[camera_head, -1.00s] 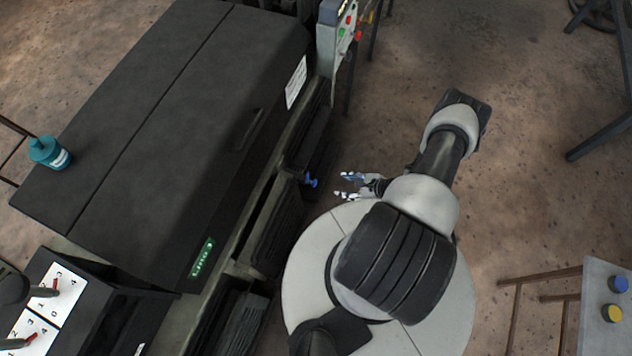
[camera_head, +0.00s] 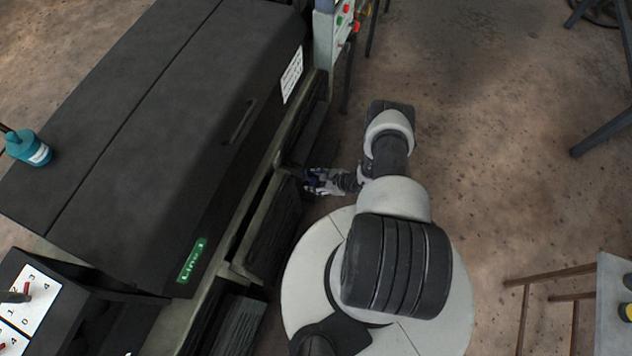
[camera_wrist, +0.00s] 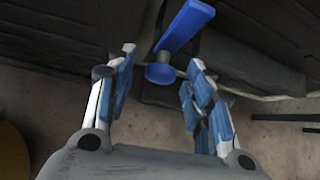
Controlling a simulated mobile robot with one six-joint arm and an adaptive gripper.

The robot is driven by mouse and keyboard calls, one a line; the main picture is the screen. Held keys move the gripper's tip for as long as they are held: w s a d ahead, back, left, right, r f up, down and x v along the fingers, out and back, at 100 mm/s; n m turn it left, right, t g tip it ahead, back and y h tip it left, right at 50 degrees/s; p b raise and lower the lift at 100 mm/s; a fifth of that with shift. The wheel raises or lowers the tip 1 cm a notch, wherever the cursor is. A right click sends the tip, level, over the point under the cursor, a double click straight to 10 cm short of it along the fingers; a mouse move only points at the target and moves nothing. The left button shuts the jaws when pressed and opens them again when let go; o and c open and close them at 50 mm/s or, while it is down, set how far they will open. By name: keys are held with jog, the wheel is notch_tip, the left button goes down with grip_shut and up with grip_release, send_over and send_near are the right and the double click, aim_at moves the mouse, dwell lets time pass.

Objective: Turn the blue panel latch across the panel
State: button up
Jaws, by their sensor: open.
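The blue panel latch (camera_wrist: 183,30) shows in the wrist view at the top middle, a flat blue bar slanting up to the right with a round blue hub (camera_wrist: 160,73) at its lower end. My gripper (camera_wrist: 157,80) is open, with one finger left and one finger right of the hub; I cannot tell whether either touches it. The bar reaches out beyond the fingertips. In the head view my gripper (camera_head: 308,183) is at the side of the dark machine, and the latch there is mostly hidden by the fingers.
The long black machine cover (camera_head: 150,130) fills the left, with dark panels (camera_head: 273,235) below its edge. A control box with coloured buttons (camera_head: 340,30) stands at the top. A teal bottle (camera_head: 28,148) sits on the cover. Open floor (camera_head: 500,150) lies to the right.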

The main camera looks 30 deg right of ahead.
grip_shut()
dwell(0.7)
